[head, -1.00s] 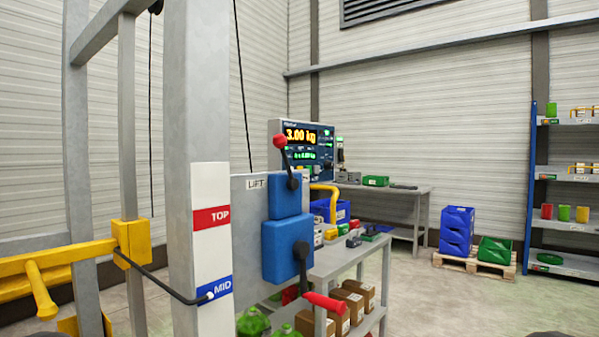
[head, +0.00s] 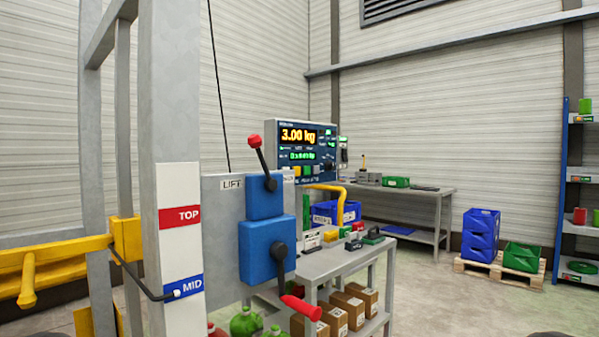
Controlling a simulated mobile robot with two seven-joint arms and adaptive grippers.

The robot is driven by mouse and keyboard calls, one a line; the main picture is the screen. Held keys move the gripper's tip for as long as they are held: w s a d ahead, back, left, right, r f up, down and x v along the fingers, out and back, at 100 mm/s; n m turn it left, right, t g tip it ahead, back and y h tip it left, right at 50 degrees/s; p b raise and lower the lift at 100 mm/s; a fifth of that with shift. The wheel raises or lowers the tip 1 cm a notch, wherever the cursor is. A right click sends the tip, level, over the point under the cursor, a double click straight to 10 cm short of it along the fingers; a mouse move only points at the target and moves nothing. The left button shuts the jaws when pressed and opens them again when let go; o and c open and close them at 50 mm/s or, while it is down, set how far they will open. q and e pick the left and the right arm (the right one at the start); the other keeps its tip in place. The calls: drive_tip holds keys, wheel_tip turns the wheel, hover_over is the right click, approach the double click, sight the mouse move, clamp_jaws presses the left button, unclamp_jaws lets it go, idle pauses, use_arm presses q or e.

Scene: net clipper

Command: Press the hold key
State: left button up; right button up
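A display panel (head: 301,152) stands beyond the lift controls and reads 3.00 kg in orange digits. A row of small coloured keys (head: 307,171) sits low on its face, with yellow and green ones visible; their labels are too small to read, so I cannot tell which is the hold key. The lift lever box in front stands close to the panel's lower left. Neither of my grippers is clearly visible; only dark shapes show at the bottom edge.
A blue lift control (head: 267,248) with red-handled levers stands in front, beside a grey post (head: 171,100) marked TOP and MID. A grey cart (head: 335,262) holds small items, with boxes below. A workbench (head: 428,195) and blue crates (head: 481,235) stand behind.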

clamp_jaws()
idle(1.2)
